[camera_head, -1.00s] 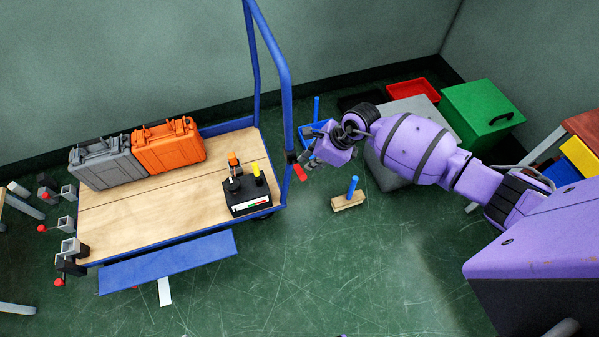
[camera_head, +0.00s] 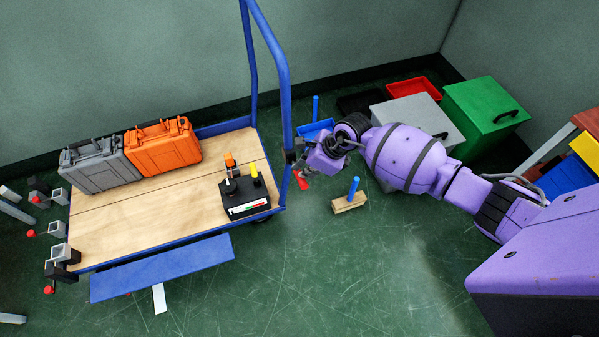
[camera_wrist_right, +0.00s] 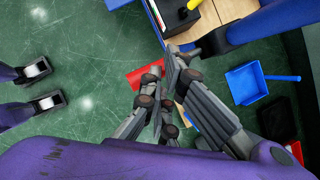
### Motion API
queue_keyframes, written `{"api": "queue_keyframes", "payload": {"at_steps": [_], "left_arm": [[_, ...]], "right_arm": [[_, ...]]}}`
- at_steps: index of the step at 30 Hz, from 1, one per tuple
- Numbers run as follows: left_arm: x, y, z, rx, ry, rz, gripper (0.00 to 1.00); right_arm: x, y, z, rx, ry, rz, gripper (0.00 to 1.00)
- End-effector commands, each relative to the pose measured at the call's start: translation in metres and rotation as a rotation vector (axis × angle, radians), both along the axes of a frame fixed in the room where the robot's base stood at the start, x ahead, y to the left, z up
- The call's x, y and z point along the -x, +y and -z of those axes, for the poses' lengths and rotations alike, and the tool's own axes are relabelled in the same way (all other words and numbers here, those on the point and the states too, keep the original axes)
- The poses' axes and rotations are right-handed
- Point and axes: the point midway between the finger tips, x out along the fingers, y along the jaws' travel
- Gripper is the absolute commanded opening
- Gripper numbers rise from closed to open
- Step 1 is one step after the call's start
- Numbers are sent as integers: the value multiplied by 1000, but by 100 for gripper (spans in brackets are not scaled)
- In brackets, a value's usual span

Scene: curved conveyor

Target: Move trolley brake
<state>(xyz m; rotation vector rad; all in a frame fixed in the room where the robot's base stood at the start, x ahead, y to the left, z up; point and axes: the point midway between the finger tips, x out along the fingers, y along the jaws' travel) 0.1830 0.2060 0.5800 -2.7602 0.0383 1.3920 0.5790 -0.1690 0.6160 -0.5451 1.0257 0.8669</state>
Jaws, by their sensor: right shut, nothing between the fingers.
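The trolley (camera_head: 150,205) stands at the left with a wooden deck and a blue push handle (camera_head: 285,95). The red brake pedal (camera_head: 302,181) is at its right corner, by the foot of the handle; it shows in the right wrist view (camera_wrist_right: 143,77) beside my fingers. My right gripper (camera_head: 302,168) is shut and empty, low beside the handle post, its fingertips at the pedal. The wrist view shows its grey fingers (camera_wrist_right: 168,75) partly covering the pedal. Whether they touch it I cannot tell. My left gripper is not in view.
An orange case (camera_head: 163,147), a grey case (camera_head: 97,165) and a black control box (camera_head: 245,197) sit on the deck. A wooden block with a blue peg (camera_head: 349,202) lies on the floor nearby. Grey and green boxes (camera_head: 487,117) stand behind my arm.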

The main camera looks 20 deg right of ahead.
Motion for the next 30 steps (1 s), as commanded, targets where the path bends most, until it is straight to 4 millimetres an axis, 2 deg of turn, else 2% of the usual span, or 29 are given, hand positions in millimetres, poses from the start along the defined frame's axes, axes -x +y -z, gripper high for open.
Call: {"api": "queue_keyframes", "payload": {"at_steps": [1, 6, 20, 27, 30], "left_arm": [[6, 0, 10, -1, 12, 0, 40], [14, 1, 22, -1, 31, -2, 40], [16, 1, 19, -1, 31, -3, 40], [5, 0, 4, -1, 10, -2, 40], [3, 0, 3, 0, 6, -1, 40]], "right_arm": [[2, 0, 13, 0, 5, 0, 0], [2, 0, 27, 1, 4, 0, 0], [1, -1, 24, 0, 1, 0, 0], [15, -23, 13, 1, 0, 0, 0], [17, -25, 13, -1, 0, 0, 0]]}}
